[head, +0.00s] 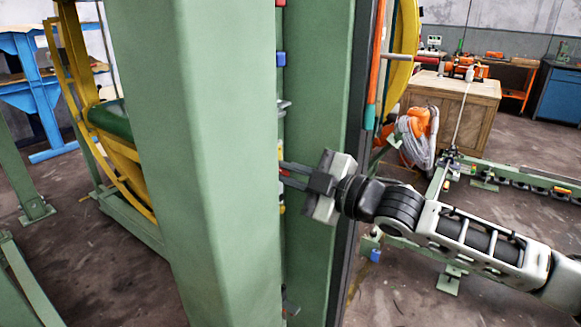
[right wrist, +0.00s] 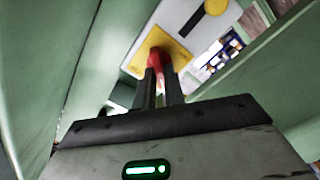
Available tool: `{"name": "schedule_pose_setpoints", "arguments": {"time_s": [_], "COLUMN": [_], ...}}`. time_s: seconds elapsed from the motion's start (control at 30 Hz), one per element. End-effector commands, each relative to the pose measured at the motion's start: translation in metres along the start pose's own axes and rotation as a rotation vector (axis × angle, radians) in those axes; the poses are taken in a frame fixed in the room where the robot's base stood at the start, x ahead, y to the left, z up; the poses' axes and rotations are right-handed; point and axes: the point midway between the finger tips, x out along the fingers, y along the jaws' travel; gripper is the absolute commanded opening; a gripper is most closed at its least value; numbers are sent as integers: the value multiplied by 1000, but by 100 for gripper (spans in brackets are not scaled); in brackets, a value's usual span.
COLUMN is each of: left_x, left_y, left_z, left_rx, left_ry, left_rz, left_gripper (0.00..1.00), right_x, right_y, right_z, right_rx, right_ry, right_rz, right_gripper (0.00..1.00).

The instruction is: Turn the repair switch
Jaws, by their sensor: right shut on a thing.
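The repair switch shows in the right wrist view as a red knob (right wrist: 155,60) on a yellow plate (right wrist: 176,52), which sits on a white panel. My right gripper (right wrist: 159,75) has its two dark fingers closed around the red knob. In the head view my right gripper (head: 283,173) reaches left to the edge of the green column (head: 215,150). Its fingertips and the switch are mostly hidden behind that column's edge. My left gripper is not in view.
A second green column (head: 318,90) stands close behind the gripper. A wooden crate (head: 455,110), an orange and grey coil (head: 418,137) and low green rails (head: 520,180) are to the right. A blue bench (head: 30,85) is at the left.

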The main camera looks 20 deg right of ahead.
Motion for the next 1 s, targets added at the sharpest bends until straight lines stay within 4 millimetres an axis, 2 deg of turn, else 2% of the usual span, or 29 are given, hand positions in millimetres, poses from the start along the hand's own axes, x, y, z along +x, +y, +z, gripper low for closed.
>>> {"name": "schedule_pose_setpoints", "arguments": {"time_s": [0.5, 0.7, 1.0], "left_x": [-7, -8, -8], "left_y": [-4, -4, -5], "left_z": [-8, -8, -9], "left_rx": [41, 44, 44], "left_ry": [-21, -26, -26], "left_rz": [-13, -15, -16], "left_gripper": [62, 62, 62], "right_x": [0, 0, 0], "right_y": [-1, -2, -3], "right_z": [-2, -1, 0], "right_rx": [-464, -589, -686], "right_ry": [3, 3, 2], "right_rz": [1, 1, 1], "right_gripper": [0, 0, 0]}}
